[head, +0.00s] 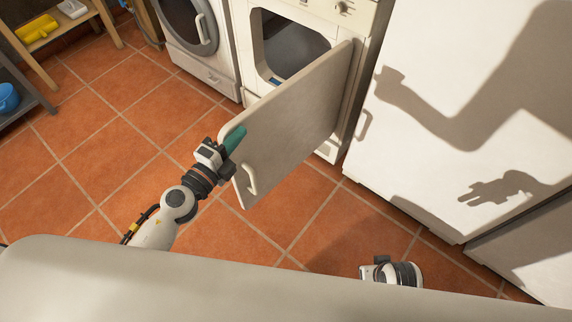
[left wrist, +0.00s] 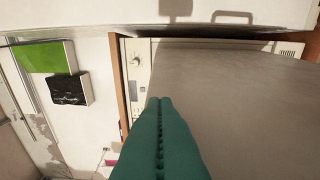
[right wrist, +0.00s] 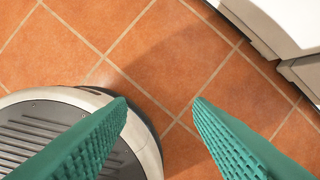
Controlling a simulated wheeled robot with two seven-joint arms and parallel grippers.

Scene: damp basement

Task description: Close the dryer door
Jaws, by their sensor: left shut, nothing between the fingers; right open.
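The dryer (head: 290,50) stands at the top middle of the head view, its round-cornered opening uncovered. Its door (head: 290,120) hangs wide open, swung out toward me, with a handle (head: 251,179) near its free edge. My left gripper (head: 236,140), with teal fingers, is shut and empty at the door's free edge; I cannot tell whether it touches. In the left wrist view the shut fingers (left wrist: 160,105) lie in front of the pale door panel (left wrist: 230,100). My right gripper is open and empty over the floor in the right wrist view (right wrist: 160,105).
A washer (head: 200,40) stands left of the dryer. A large white appliance (head: 450,130) stands to the right, with my arms' shadows on it. Shelves with a yellow item (head: 37,28) and a blue bucket (head: 7,98) are at left. The tiled floor (head: 110,130) left of the door is clear.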

